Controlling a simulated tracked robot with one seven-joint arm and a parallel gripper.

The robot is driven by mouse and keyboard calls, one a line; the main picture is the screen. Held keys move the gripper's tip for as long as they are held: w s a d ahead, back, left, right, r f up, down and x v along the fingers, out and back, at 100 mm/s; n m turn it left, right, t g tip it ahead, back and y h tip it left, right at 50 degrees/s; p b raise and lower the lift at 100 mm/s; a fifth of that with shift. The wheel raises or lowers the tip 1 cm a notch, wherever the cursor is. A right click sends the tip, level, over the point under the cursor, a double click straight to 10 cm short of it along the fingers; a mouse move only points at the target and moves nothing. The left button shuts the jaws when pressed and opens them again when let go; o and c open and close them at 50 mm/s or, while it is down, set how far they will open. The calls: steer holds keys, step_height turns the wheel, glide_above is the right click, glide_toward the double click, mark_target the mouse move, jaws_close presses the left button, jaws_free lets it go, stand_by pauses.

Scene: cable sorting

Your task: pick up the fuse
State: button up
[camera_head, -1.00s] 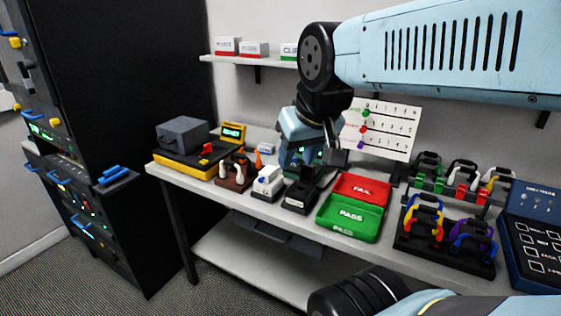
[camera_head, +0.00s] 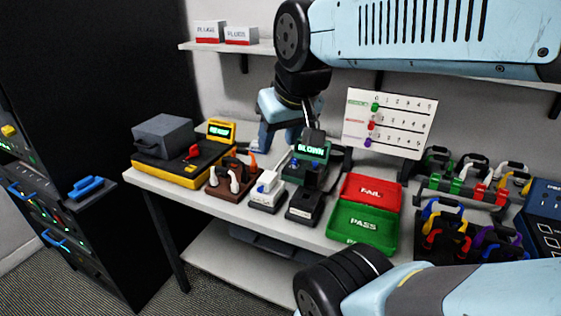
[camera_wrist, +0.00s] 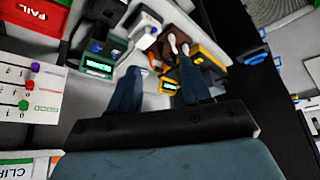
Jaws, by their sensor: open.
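I cannot make out a fuse for certain in either view. A green tester (camera_head: 308,170) with a lit screen reading BLOWN stands at the back of the bench; it also shows in the wrist view (camera_wrist: 98,66). My gripper (camera_head: 277,143) hangs at the back of the bench, just left of that screen, partly hidden by my wrist. In the wrist view its two dark blue fingers (camera_wrist: 157,88) are apart, with nothing visible held between them. A white block (camera_head: 267,193) and a brown block (camera_head: 222,190) with white and orange plugs stand in front of it.
A black block (camera_head: 304,208) stands beside the white one. A red FAIL tray (camera_head: 371,176) and green PASS tray (camera_head: 361,223) lie to the right. A yellow unit (camera_head: 187,172) with a READY screen is at left. A shelf (camera_head: 260,48) and number board (camera_head: 410,105) are behind.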

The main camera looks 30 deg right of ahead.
steer(key=w+d+f+n+g+h, duration=0.1)
steer(key=w+d+n+h, duration=0.1)
steer(key=w+d+n, duration=0.35)
steer(key=n+g+h, duration=0.1)
steer(key=n+g, duration=0.1)
steer(key=n, duration=1.8)
glide_toward(294, 159)
step_height(294, 159, down, 4)
steer(key=shift+w+d+r, duration=0.1)
steer(key=shift+r, duration=0.1)
steer(key=shift+d+x, duration=0.15)
steer(key=shift+x, duration=1.25)
steer(key=shift+d+x, duration=0.1)
steer(key=shift+x, duration=1.3)
steer(key=shift+w+r+h, duration=0.15)
steer(key=shift+w+h, duration=0.05)
steer(key=shift+h, duration=0.1)
steer(key=shift+c, duration=0.5)
jaws_close()
